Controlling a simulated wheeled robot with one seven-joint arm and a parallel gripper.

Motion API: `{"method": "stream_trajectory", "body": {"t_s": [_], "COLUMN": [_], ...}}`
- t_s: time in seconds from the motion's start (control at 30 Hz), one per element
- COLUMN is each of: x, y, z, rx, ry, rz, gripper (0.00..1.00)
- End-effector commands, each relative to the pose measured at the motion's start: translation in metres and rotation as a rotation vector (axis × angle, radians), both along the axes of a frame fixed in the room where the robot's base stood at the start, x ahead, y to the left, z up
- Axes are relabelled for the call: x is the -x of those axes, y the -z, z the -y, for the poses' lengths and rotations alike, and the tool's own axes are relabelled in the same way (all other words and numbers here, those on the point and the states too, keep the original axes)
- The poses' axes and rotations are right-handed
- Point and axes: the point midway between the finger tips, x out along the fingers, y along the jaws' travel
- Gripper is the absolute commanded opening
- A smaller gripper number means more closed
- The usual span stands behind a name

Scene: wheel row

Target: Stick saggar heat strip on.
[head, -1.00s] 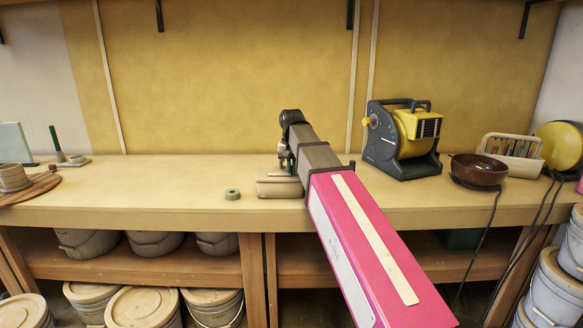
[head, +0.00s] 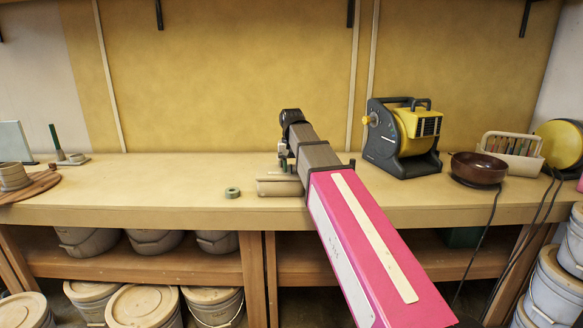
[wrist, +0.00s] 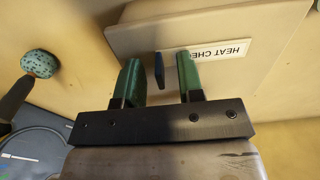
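The saggar is a pale beige box (head: 279,187) on the bench, partly hidden by my arm in the head view. In the wrist view its face (wrist: 240,20) fills the upper middle. A white label strip (wrist: 232,50) on it reads "HEAT CHE…", upside down, its left end cut off behind my right finger. My gripper (wrist: 160,68) has two green fingers, held apart. A thin dark blue piece (wrist: 159,71) stands between them, with gaps on both sides. I cannot tell whether it is fixed to the box. In the head view my gripper (head: 286,167) is just above the saggar.
A tape roll (head: 232,192) lies left of the saggar. A yellow blower (head: 408,135), brown bowl (head: 479,168) and tool caddy (head: 513,155) stand right. A speckled turquoise thing (wrist: 39,63) shows in the wrist view.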

Motion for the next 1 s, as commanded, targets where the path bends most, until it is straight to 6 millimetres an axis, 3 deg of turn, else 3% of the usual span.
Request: {"method": "stream_trajectory", "body": {"t_s": [0.27,0.7,1.0], "x": [-0.001,-0.001,0.000], "y": [-0.017,-0.089,-0.108], "z": [0.000,0.000,0.000], "rx": [0.000,0.000,0.000], "ry": [0.000,0.000,0.000], "rz": [0.002,0.001,0.000], "gripper": [0.35,0.35,0.35]}}
